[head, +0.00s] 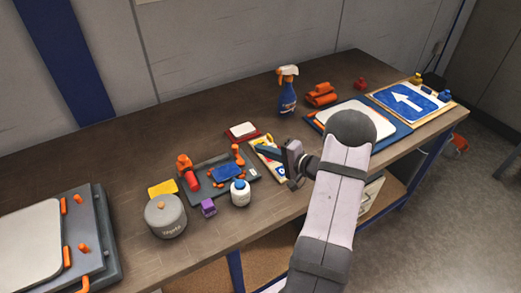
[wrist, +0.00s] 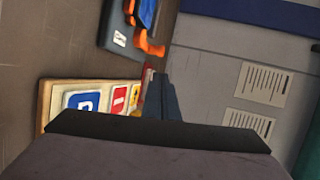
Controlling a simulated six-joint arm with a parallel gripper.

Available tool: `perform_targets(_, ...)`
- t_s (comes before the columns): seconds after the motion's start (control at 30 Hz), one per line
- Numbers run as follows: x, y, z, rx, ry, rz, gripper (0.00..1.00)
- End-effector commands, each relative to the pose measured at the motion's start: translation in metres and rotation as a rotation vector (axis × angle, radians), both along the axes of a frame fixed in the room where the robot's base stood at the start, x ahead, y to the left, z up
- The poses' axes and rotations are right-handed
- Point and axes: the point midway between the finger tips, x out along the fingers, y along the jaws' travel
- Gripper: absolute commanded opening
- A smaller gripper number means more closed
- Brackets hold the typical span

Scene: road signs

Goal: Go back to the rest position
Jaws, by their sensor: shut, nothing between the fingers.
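My gripper (head: 270,151) is in the middle of the head view, held out over the table near a small board with sign pictures (head: 263,146). Its fingers are shut with nothing between them. In the wrist view the dark fingers (wrist: 160,98) point toward the wall, and the sign board (wrist: 50,103) with blue, red and yellow signs lies to their left. My arm comes in from the lower right of the head view and hides part of the table.
A grey tray (head: 246,176) holds orange-handled tools. A grey pot (head: 164,231), white bottle (head: 240,196) and purple block (head: 208,208) stand nearby. A spray bottle (head: 287,98) stands behind. A blue arrow sign (head: 408,99) lies at right. Bare tabletop (head: 120,165) lies at left.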

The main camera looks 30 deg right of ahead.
Motion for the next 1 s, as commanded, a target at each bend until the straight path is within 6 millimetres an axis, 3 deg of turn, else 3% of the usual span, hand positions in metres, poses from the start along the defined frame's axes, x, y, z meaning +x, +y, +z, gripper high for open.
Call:
perform_targets(0.47,0.006,0.001,0.001,-0.060,0.011,-0.013,0.00)
perform_targets(0.77,0.024,0.003,0.012,-0.529,0.151,-0.081,0.00)
perform_targets(0.87,0.015,0.011,0.016,-0.727,0.255,-0.071,0.00)
perform_targets(1.0,-0.019,0.030,0.019,-0.956,0.429,0.010,0.00)
